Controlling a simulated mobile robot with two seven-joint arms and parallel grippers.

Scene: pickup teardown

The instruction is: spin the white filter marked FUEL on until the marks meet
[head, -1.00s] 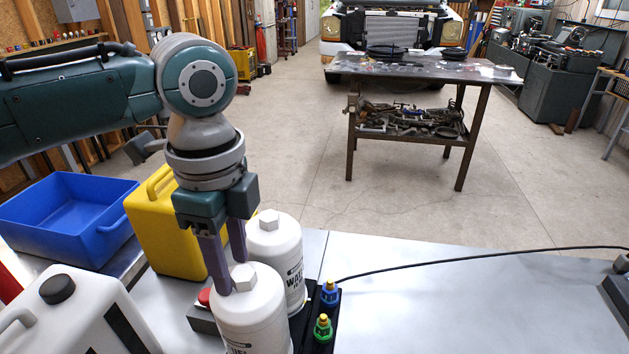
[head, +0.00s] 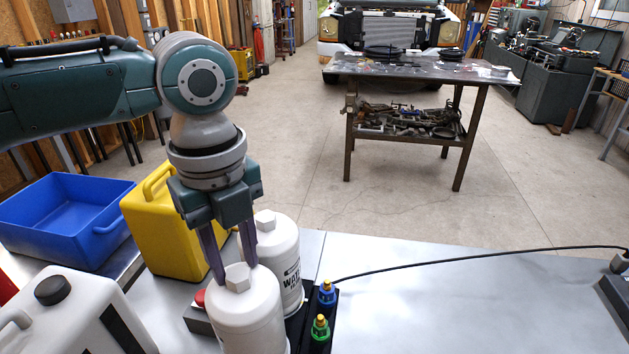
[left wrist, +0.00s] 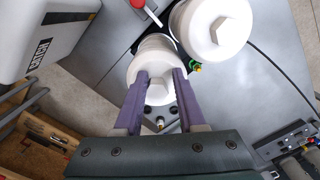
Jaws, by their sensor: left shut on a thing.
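The front white filter (head: 245,325) stands upright beside a second white filter (head: 286,268), whose label begins "WAT". My left gripper (head: 237,272) reaches down from above and is shut on the front filter's hex top. In the left wrist view, the two purple fingers (left wrist: 161,82) lie on either side of the hex top of the held filter (left wrist: 148,66). The other filter (left wrist: 205,32) is close by. The front filter's label and any alignment marks are not visible now. My right gripper is not in view.
A blue fitting (head: 327,293) and a green fitting (head: 320,332) stand right of the filters. A yellow jug (head: 165,235), white jug (head: 70,320) and blue bin (head: 60,220) are to the left. The bench (head: 450,300) is mostly clear on the right, crossed by a black cable.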

